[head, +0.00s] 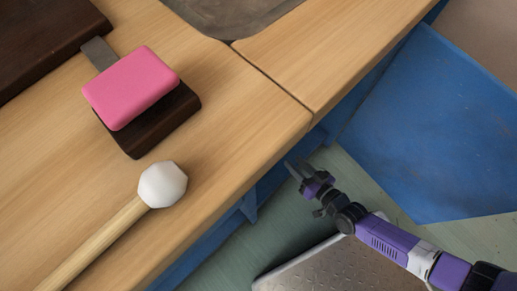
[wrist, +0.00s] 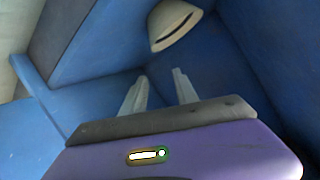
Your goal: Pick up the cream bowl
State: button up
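The cream bowl (wrist: 176,24) shows in the wrist view at the top centre, against blue walls. I see its pale outside and a darker strip along its rim; it looks tilted in this view. My gripper (wrist: 160,76) has its two pale fingers apart with nothing between them. The bowl is beyond the fingertips, a little to the right, and apart from them. In the head view my gripper (head: 294,168) is beside the wooden bench's edge, over the floor side. I do not see the bowl in the head view.
The wooden bench top (head: 235,130) holds a pink block (head: 131,86) on a dark wooden block (head: 160,118), and a white-headed mallet (head: 162,184). A dark board (head: 40,35) lies at upper left. A blue panel (head: 430,125) stands at right.

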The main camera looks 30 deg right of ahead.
jog(key=f, duration=0.1)
jog(key=w+f+b, duration=0.1)
jog(key=f, duration=0.1)
jog(key=w+a+f, duration=0.1)
jog(key=shift+f+b, duration=0.35)
jog(key=shift+f, duration=0.05)
jog(key=b+x, duration=0.2)
jog(key=x, duration=0.3)
jog(key=shift+f, duration=0.1)
jog(key=shift+w+a+f+b, duration=0.1)
jog(key=shift+w+b, duration=0.3)
jog(key=shift+w, duration=0.2)
jog(key=b+x, duration=0.2)
jog(key=x, duration=0.2)
jog(key=shift+a+f+b, duration=0.1)
jog(key=shift+f+b, duration=0.05)
jog(key=shift+b, duration=0.15)
jog(key=shift+w+f, duration=0.1)
jog(key=shift+w, duration=0.4)
jog(key=shift+c, duration=0.3)
grip_shut()
